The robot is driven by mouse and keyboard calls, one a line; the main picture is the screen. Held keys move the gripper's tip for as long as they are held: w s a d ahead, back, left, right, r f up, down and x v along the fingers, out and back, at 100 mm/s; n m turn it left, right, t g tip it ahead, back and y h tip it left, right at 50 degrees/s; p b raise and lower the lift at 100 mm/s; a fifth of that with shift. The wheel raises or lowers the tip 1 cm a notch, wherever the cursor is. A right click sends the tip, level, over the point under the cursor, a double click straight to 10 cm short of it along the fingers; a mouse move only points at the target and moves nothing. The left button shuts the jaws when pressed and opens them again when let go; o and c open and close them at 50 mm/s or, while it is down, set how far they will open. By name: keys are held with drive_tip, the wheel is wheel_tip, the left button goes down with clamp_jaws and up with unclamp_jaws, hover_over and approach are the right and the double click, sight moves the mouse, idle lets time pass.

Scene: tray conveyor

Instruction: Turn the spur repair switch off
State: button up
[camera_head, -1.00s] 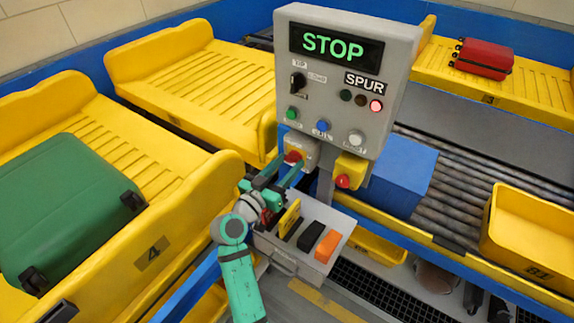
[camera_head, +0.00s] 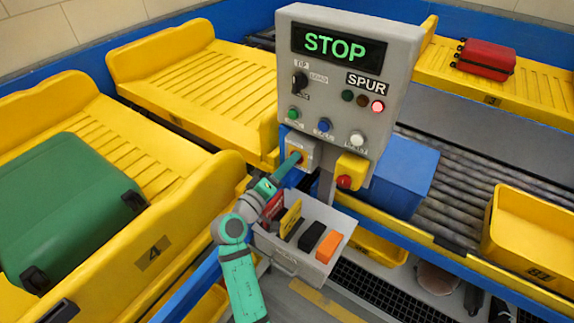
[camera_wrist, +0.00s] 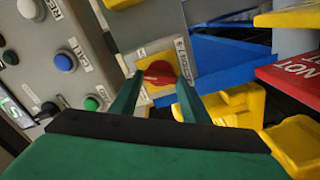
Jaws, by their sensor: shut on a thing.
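The spur repair switch is a small grey box with a yellow plate (camera_head: 305,158) and a red knob, low on the left of the control panel. In the wrist view its red knob (camera_wrist: 158,72) sits on the yellow plate (camera_wrist: 154,91), between my two fingertips. My gripper (camera_head: 295,160) reaches up to the switch from the lower left and is shut on the knob, which it hides in the head view. It also shows in the wrist view (camera_wrist: 160,80). The lettering beside the knob is too small to read.
The grey control panel (camera_head: 330,80) reads STOP in green, with a lit red lamp (camera_head: 377,107). A yellow box with a red button (camera_head: 344,182) is right of the switch. Below is an open tray (camera_head: 327,268) with red, yellow, black and orange items. Yellow conveyor trays stand left.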

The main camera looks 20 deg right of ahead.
drive_tip(key=shift+f+n, duration=0.15)
drive_tip(key=shift+n, duration=2.75)
drive_tip(key=o, duration=1)
drive_tip(key=shift+o, duration=0.2)
drive_tip(key=v, duration=1.1)
